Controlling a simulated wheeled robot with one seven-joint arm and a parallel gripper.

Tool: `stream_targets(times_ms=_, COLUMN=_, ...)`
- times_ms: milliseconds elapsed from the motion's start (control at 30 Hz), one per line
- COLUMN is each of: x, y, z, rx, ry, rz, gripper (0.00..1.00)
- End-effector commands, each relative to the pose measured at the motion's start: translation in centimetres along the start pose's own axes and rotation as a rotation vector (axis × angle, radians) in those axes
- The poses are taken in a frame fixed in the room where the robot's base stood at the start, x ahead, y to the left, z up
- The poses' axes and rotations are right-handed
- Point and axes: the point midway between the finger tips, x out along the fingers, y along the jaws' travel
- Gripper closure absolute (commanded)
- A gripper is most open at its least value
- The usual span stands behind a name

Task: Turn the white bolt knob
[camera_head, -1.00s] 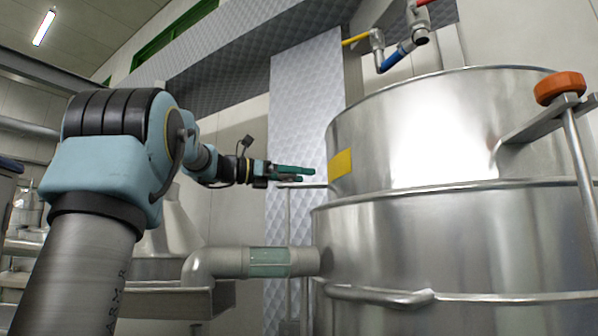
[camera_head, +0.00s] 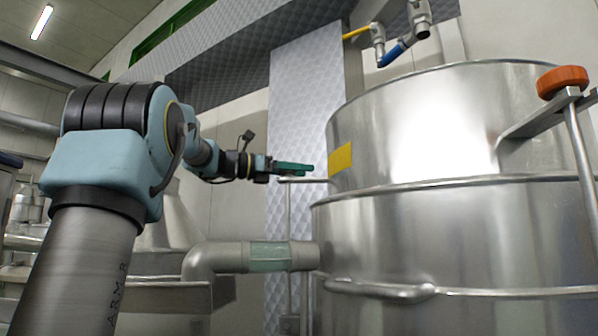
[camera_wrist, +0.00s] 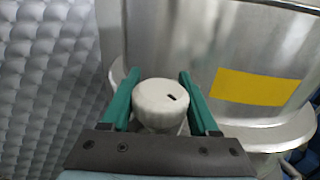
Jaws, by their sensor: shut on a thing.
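In the head view my gripper (camera_head: 294,167) is at the end of the outstretched arm, beside the left side of the big steel vat (camera_head: 420,240). The knob itself cannot be made out in the head view.
A yellow label (camera_head: 340,159) is on the vat's upper wall, close to my gripper. An orange knob (camera_head: 562,81) tops a rod at the right. A grey pipe with a clear section (camera_head: 268,257) runs below my gripper. A quilted metal panel (camera_head: 305,90) stands behind.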

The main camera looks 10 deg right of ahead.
Motion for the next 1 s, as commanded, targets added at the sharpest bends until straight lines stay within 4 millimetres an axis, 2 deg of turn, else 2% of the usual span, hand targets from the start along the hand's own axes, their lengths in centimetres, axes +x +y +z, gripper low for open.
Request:
stream_targets(times_ms=100, x=0.1, y=-0.2, z=0.0, rx=0.001, ry=0.001, rz=-0.005, gripper=0.95)
stream_targets(times_ms=467, x=0.1, y=-0.2, z=-0.4, rx=0.004, ry=0.001, rz=0.061, gripper=0.95)
stream_targets(times_ms=1000, x=-0.1, y=0.8, z=0.0, rx=0.002, ry=0.001, rz=0.506, gripper=0.95)
